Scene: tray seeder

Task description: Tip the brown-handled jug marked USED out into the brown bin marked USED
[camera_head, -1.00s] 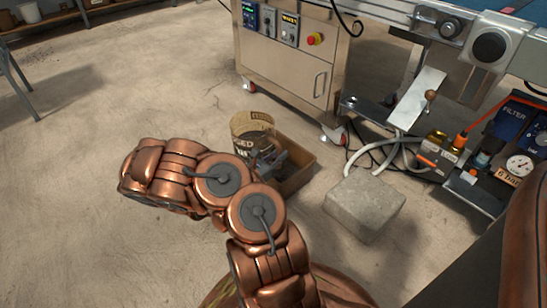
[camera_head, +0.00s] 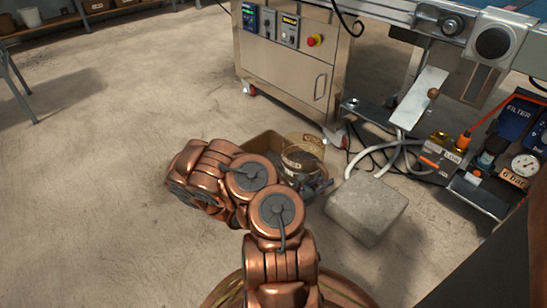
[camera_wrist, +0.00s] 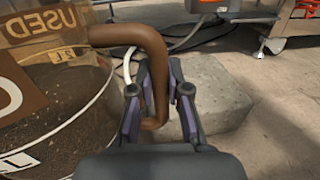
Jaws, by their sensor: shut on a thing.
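The clear jug (camera_head: 303,146) with a brown band marked USED is in my gripper, held over or close beside the right part of the brown bin. It looks roughly upright in the head view. In the wrist view its brown handle (camera_wrist: 153,48) passes between my fingers, and my gripper (camera_wrist: 158,95) is shut on it. Dark brown grainy matter shows through the clear wall (camera_wrist: 60,90); I cannot tell how much lies in the jug. The brown bin (camera_head: 262,143) stands on the floor, its right part and front hidden by the jug and my arm.
A grey concrete block (camera_head: 365,205) sits on the floor just right of the jug. Pale hoses (camera_head: 385,150) and cables run behind it to the filter unit (camera_head: 515,115). A steel cabinet (camera_head: 285,70) stands behind the bin. The floor at left is open.

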